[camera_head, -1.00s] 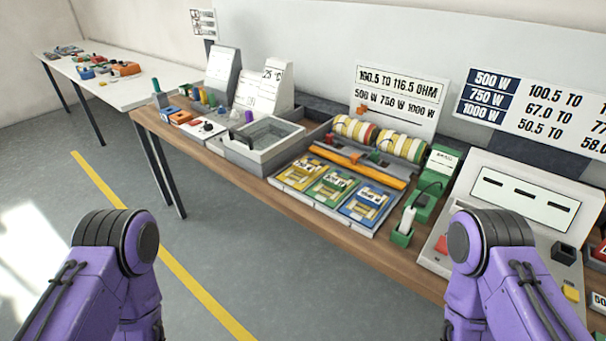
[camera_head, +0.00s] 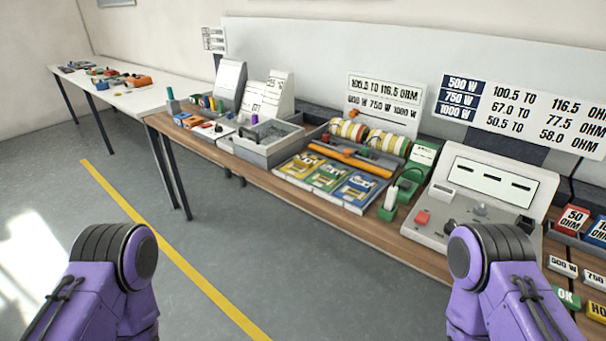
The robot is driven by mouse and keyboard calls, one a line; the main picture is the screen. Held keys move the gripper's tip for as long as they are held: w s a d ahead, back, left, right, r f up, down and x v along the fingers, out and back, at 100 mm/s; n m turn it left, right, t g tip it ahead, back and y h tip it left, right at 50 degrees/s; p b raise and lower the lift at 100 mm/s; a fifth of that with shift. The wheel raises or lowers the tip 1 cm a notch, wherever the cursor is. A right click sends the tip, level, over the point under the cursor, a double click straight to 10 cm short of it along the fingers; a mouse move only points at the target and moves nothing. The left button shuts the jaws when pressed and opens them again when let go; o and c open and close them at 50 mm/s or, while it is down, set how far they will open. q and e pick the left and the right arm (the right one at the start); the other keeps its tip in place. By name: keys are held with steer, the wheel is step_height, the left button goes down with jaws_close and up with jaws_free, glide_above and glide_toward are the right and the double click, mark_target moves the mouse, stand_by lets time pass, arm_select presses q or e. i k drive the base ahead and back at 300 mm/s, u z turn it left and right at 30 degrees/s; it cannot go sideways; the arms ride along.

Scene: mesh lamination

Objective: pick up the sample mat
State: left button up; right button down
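No item is clearly marked as the sample mat, and I cannot tell which one it is. A yellow card (camera_head: 300,164), a green card (camera_head: 328,176) and a blue card (camera_head: 357,188) lie flat side by side at the front of the wooden workbench (camera_head: 262,181). A grey open-topped box (camera_head: 266,153) stands left of them; its contents are too small to make out. Only my purple arm links show at the lower left and lower right. Neither gripper is in view.
A green holder (camera_head: 389,208) sits beside the cards. A white table (camera_head: 150,93) stands at the far left. The floor in front is clear, with a yellow line (camera_head: 165,240).

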mark_target(302, 165)
steer(key=u, duration=1.25)
steer(key=i, duration=1)
steer(key=z, duration=1.95)
